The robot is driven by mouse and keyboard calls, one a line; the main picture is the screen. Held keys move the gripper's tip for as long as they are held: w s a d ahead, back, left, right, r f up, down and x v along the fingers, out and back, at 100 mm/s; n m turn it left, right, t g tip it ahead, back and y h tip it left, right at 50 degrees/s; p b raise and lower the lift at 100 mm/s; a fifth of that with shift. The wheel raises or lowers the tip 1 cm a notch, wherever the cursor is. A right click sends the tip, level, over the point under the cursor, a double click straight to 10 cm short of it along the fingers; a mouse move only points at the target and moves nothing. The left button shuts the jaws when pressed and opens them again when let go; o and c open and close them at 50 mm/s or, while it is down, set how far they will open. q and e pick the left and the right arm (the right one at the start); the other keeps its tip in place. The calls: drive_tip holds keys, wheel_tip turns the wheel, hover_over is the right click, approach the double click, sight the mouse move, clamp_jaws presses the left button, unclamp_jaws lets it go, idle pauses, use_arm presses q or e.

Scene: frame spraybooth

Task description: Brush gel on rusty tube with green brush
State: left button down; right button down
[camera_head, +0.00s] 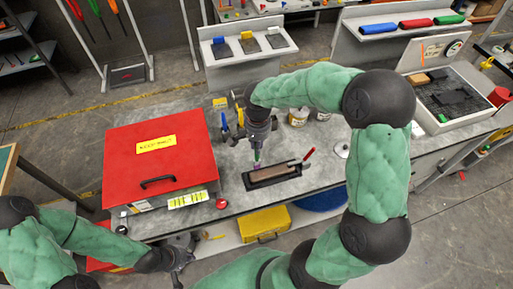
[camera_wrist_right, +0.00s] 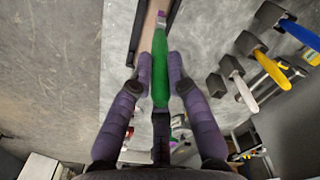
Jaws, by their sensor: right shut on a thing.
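The rusty tube (camera_head: 273,173) lies in a dark tray (camera_head: 298,173) on the grey workbench. Part of the tube also shows at the top of the wrist view (camera_wrist_right: 148,38). My right gripper (camera_head: 259,148) is above the left end of the tray, shut on the green brush (camera_wrist_right: 160,70). The brush points down, with purple at its tip (camera_wrist_right: 161,16). The tip is over or at the tube; I cannot tell whether it touches. My left gripper (camera_head: 182,252) is low at the bench's front edge, away from the tube; its jaws are unclear.
A red box (camera_head: 125,165) with a handle stands left of the tray. A red-handled tool (camera_head: 308,155) lies by the tray's right end. Blue- and yellow-handled brushes (camera_wrist_right: 268,66) and jars (camera_head: 298,117) stand behind. A yellow case (camera_head: 264,222) is below.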

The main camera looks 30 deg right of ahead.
drive_tip(key=shift+s+r+p, duration=0.1)
drive_tip(key=shift+r+p, duration=0.45)
drive_tip(key=shift+r, duration=0.55)
drive_tip(key=shift+d, duration=0.1)
